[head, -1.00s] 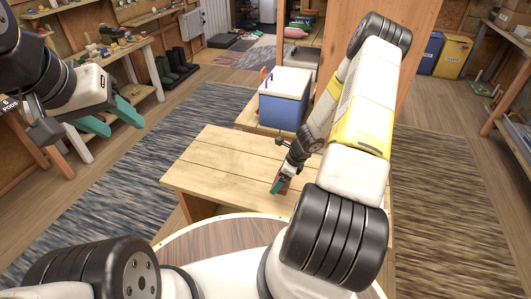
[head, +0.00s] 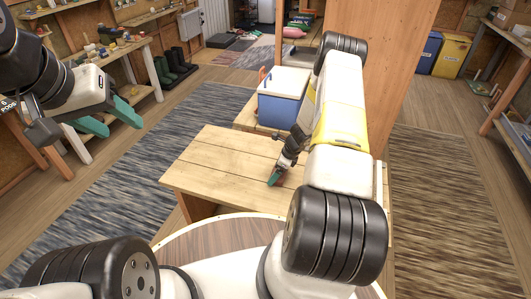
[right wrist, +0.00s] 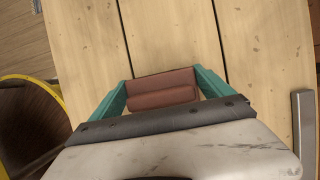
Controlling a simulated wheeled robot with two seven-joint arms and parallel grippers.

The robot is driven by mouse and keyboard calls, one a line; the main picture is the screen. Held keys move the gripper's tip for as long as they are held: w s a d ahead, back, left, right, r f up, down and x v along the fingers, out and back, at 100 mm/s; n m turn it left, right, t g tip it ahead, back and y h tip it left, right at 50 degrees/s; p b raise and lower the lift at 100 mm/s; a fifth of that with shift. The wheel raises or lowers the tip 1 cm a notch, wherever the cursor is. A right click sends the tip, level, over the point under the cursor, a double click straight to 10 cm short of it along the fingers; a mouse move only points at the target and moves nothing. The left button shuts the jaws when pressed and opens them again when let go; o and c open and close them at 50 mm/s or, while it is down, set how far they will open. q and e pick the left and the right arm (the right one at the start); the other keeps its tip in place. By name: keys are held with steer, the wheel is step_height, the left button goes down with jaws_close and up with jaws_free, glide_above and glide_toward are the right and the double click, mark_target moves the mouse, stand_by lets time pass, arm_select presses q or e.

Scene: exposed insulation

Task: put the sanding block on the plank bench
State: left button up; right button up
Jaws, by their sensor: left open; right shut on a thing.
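The sanding block, a reddish-brown block (right wrist: 162,89), sits between the teal fingers of my right gripper (right wrist: 163,88) in the right wrist view. That gripper is shut on it. In the head view my right gripper (head: 275,178) is low over the plank bench (head: 215,165), a pale wooden top with several boards. The block is mostly hidden there by the fingers. I cannot tell whether it touches the boards. My left gripper (head: 121,125) is open and empty, at the left and away from the bench.
A blue cooler with a white lid (head: 284,98) stands just behind the bench. A grey metal bar (right wrist: 303,132) shows at the right in the wrist view. A round wooden surface (head: 220,236) is in front of the bench. The bench's left part is clear.

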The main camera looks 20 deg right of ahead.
steer(key=o, duration=1.2)
steer(key=v, duration=1.2)
steer(key=s+a+r+n, duration=0.2)
steer(key=a+r+n, duration=0.15)
steer(key=r, duration=0.65)
steer(key=s+a+r+n+t, duration=0.1)
steer(key=a+r+n, duration=0.3)
steer(key=r, duration=0.5)
steer(key=s+a+r+n, duration=0.25)
steer(key=r+n, duration=0.25)
steer(key=r, duration=0.5)
steer(key=s+a+r+n+t, duration=0.1)
steer(key=s+r+n, duration=0.3)
steer(key=s, duration=0.2)
steer(key=s+a+r+n+h, duration=0.1)
steer(key=s+a+r+n, duration=0.1)
steer(key=s+r+n, duration=0.2)
steer(key=s+a+r+n+t, duration=0.1)
steer(key=s+r+n, duration=0.3)
steer(key=s, duration=0.5)
steer(key=shift+s+a+n+t+h, duration=0.25)
steer(key=shift+a+n+t+h, duration=0.1)
steer(key=shift+n, duration=0.1)
